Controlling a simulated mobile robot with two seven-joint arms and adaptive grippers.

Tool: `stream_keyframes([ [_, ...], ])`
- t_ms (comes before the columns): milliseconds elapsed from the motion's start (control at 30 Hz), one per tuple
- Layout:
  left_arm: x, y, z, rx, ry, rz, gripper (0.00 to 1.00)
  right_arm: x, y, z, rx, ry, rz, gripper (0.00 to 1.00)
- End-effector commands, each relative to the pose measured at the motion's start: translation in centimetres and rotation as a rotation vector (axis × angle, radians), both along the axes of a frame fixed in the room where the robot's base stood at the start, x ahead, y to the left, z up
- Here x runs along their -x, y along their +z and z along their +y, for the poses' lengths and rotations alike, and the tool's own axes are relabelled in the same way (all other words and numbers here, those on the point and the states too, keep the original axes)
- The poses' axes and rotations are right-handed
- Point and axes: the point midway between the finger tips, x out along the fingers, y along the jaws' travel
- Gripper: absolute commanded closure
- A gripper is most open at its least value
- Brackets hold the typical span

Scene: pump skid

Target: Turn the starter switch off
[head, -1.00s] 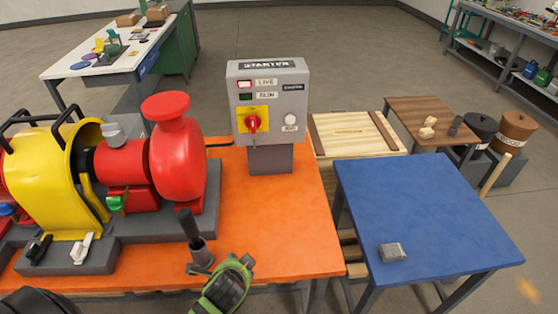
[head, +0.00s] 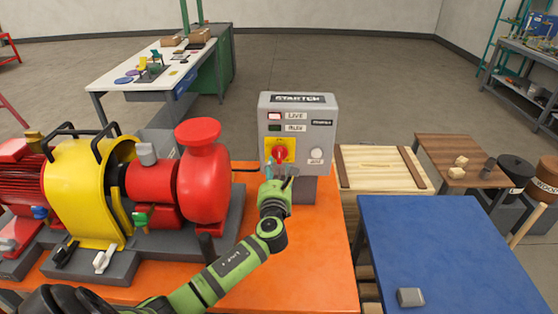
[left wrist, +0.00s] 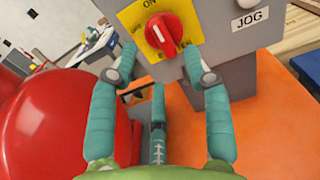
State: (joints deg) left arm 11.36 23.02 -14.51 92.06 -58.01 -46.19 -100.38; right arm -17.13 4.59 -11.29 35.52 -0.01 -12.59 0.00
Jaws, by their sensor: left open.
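The grey starter box (head: 297,114) stands on the orange bench. Its red rotary switch (head: 279,153) sits on a yellow plate at the lower left of the box front. In the left wrist view the red knob (left wrist: 164,33) shows with its white pointer mark and the word ON above it. My left gripper (head: 277,174) is just in front of and below the knob in the head view. No contact with the knob shows. My right gripper is not visible.
The red pump (head: 200,170) and yellow guard (head: 80,200) stand left of the box. A white JOG button (head: 316,153) is right of the switch. A blue table (head: 440,250) is at the right.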

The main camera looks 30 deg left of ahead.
Motion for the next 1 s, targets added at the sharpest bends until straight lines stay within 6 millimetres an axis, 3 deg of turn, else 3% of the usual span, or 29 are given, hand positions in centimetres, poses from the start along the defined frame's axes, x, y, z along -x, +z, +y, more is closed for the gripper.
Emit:
stream_keyframes([
  [300,-3.4,0.0,2.1,0.004,0.002,-0.001,0.51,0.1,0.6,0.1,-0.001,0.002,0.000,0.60],
  [700,-4.0,0.0,2.5,0.006,0.000,-0.001,0.51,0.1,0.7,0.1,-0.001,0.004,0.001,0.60],
  [767,-4.0,0.0,2.5,0.006,0.000,-0.001,0.71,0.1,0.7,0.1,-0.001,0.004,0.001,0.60],
  [833,-4.0,0.0,2.4,0.006,0.000,-0.001,0.99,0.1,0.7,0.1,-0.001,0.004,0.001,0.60],
  [1000,-4.0,0.0,2.4,0.006,0.000,-0.001,1.00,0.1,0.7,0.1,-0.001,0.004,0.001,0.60],
])
